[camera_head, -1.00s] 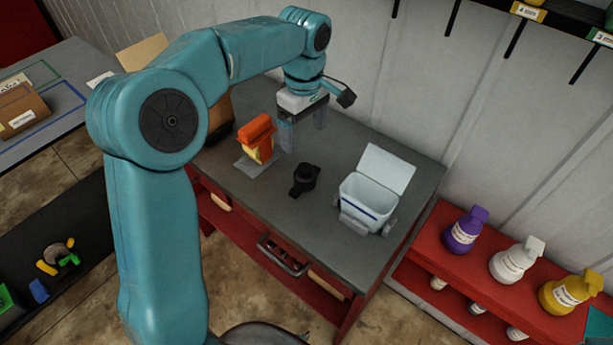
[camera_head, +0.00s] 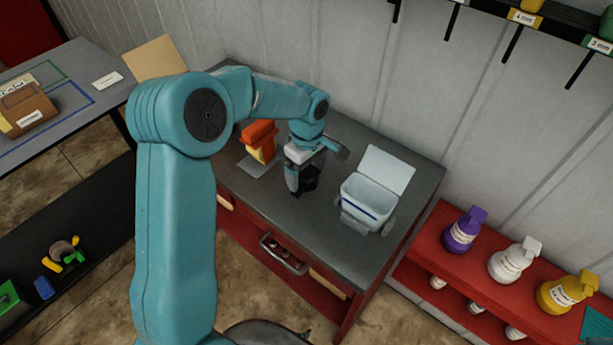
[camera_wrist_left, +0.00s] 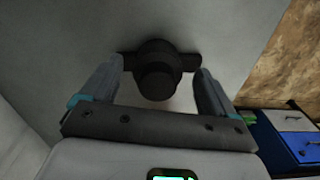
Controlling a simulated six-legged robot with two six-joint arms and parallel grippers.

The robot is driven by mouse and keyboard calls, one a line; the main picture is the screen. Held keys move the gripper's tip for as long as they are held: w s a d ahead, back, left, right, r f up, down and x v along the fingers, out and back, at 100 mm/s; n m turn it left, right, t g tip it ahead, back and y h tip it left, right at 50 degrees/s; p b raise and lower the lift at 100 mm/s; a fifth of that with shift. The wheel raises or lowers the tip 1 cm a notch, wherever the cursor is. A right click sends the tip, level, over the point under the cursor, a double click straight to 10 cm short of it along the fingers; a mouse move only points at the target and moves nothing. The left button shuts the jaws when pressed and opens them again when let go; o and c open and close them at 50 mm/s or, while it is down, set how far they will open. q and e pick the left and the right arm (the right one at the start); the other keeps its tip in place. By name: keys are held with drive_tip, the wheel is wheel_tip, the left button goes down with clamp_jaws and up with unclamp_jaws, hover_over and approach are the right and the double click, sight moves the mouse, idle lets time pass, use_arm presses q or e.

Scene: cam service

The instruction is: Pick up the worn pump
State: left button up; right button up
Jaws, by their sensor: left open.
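The worn pump, a small black round-bodied part with side stubs, stands on the grey workbench top (camera_head: 270,215). In the head view the pump (camera_head: 311,176) is partly hidden by my left gripper (camera_head: 303,188), which is low over it. In the left wrist view the pump (camera_wrist_left: 157,72) lies between the two spread fingers of my left gripper (camera_wrist_left: 159,85). The fingers are open, one on each side, with its stubs reaching toward the fingertips. I cannot tell whether they touch it. My right gripper is out of view.
A white open-lidded box (camera_head: 367,200) stands right of the pump. An orange and yellow item (camera_head: 259,140) stands to its left on a grey plate. A red shelf with purple (camera_head: 462,232), white (camera_head: 510,262) and yellow bottles (camera_head: 565,292) is at right.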

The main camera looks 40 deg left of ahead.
use_arm(q)
drive_tip(key=shift+w+a+f, duration=0.1)
drive_tip(key=shift+w, duration=0.1)
drive_tip(key=c, duration=1.5)
clamp_jaws()
